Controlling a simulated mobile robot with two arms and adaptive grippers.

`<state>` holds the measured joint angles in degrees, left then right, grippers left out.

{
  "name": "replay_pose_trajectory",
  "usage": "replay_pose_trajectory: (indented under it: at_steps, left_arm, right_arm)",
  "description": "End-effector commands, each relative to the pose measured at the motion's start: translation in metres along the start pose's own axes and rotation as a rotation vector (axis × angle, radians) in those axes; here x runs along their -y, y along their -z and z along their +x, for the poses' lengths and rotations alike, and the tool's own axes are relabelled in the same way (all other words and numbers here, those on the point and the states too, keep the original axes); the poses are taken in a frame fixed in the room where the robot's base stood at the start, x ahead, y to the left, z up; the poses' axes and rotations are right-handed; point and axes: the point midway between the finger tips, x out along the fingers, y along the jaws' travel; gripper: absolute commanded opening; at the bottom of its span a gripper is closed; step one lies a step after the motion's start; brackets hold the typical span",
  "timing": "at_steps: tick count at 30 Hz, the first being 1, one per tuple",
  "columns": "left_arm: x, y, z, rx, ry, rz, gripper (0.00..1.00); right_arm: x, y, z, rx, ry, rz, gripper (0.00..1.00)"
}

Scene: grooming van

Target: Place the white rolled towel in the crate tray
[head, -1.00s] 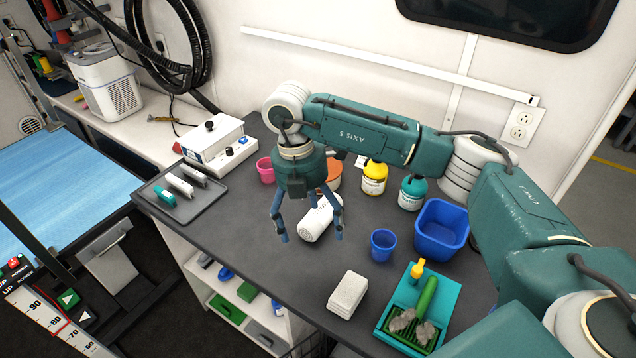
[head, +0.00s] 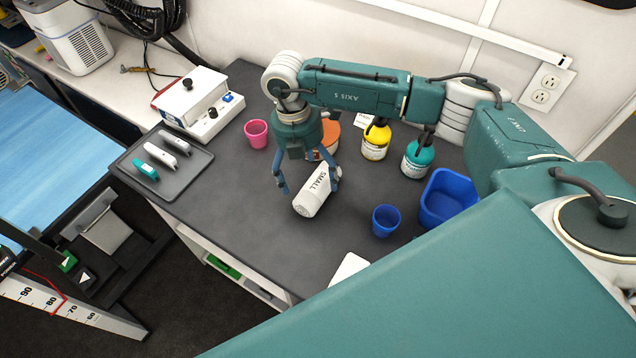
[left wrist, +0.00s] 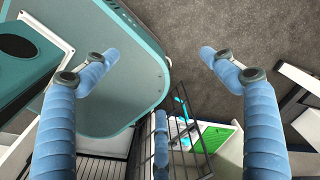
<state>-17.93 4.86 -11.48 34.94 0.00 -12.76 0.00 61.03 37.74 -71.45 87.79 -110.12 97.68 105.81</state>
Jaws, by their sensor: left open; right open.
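The white roll (head: 314,193), marked SMALL, lies on its side on the dark counter; I take it for the rolled towel. My right gripper (head: 309,184) points down over it, open, with a blue finger on either side in the head view. The fingers do not close on it, and I cannot tell whether they touch it. My left gripper (left wrist: 158,55) is open and empty in the left wrist view, away from the roll. I cannot tell which container is the crate tray; a grey tray (head: 178,183) with several clippers lies at the counter's left end.
My teal arm link covers the lower right. The counter between the grey tray and roll is clear.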

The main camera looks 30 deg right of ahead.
Motion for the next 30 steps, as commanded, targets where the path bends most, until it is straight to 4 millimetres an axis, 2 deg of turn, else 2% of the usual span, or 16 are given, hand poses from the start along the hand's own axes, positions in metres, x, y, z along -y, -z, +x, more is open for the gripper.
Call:
replay_pose_trajectory:
  at_steps: [1, 3, 6, 10, 15, 17, 23, 30]
  left_arm:
    - [0.000, 0.015, -0.012, -0.020, 0.000, -0.001, 0.84]
    - [0.000, 0.030, -0.017, -0.041, 0.000, -0.002, 0.84]
    - [-0.001, 0.041, -0.020, -0.058, -0.001, -0.003, 0.84]
    - [-0.002, 0.037, -0.020, -0.050, -0.002, -0.004, 0.84]
    - [-0.004, 0.019, -0.019, -0.025, -0.005, -0.004, 0.84]
    - [-0.005, 0.014, -0.019, -0.018, -0.006, -0.004, 0.84]
    - [-0.004, 0.011, -0.019, -0.014, -0.005, -0.003, 0.84]
    - [-0.002, 0.017, -0.019, -0.023, -0.002, -0.003, 0.84]
  right_arm:
    - [0.003, 0.003, 0.004, -0.003, 0.006, -0.001, 0.90]
    - [0.003, 0.003, 0.016, -0.002, 0.005, 0.000, 0.90]
    - [0.002, 0.003, 0.029, -0.002, 0.003, 0.001, 0.90]
    - [0.001, 0.003, 0.036, -0.001, 0.000, 0.000, 0.90]
    - [0.001, 0.003, 0.036, -0.001, 0.000, 0.000, 0.90]
    - [0.001, 0.003, 0.036, -0.001, 0.000, 0.000, 0.80]
    - [0.001, 0.003, 0.036, -0.001, 0.000, 0.000, 0.40]
    - [0.001, 0.002, 0.035, -0.001, 0.000, 0.000, 0.38]
